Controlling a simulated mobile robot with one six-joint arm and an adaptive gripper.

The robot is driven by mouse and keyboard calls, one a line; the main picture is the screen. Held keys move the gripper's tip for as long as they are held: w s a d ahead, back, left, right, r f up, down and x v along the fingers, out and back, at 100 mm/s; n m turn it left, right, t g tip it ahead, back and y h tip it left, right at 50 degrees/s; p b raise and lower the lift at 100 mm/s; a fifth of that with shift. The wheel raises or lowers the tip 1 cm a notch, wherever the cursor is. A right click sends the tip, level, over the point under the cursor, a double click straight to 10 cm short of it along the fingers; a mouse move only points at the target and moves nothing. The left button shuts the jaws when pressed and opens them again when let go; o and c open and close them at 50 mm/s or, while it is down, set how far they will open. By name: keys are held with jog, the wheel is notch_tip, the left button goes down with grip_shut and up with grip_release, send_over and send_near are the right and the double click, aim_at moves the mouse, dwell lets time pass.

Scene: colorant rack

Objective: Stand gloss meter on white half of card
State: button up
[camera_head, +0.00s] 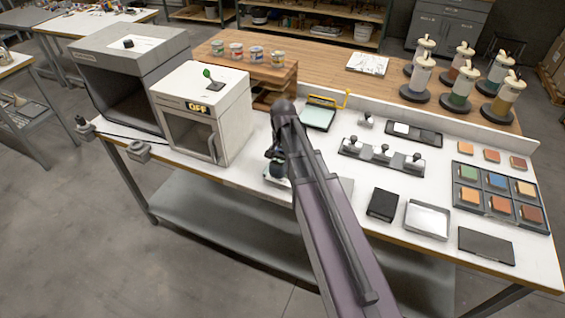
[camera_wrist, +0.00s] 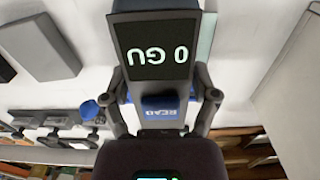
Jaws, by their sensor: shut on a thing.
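The gloss meter (camera_wrist: 158,52) fills the upper middle of the wrist view. Its dark screen reads "0 GU" upside down, and a blue READ button (camera_wrist: 161,107) sits below it. My gripper (camera_wrist: 161,88) is shut on the meter, one finger on each side. In the head view my gripper (camera_head: 277,160) is over the white bench's front part, mostly hidden by my arm. A small pale patch (camera_head: 272,180) shows just under it; I cannot tell if it is the meter or the card. The card's white half is not clearly visible.
The white cabinet (camera_head: 205,128) marked OFF stands left of my gripper. Right of my arm lie a black block (camera_head: 383,205), a square tray (camera_head: 427,219) and a rack with knobs (camera_head: 381,157). A green-topped pad (camera_head: 318,117) lies behind.

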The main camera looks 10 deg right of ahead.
jog(key=shift+w, duration=0.1)
jog(key=shift+w+d, duration=0.1)
jog(key=shift+w, duration=0.1)
jog(key=shift+w+d+f+b, duration=0.15)
jog(key=shift+w+f+b, duration=0.2)
jog(key=shift+f+b, duration=1.5)
jog(key=shift+f, duration=0.15)
jog(key=o, duration=1.2)
notch_tip(320, 180, up, 12)
jog(key=p, duration=1.2)
jog(key=shift+r, duration=0.2)
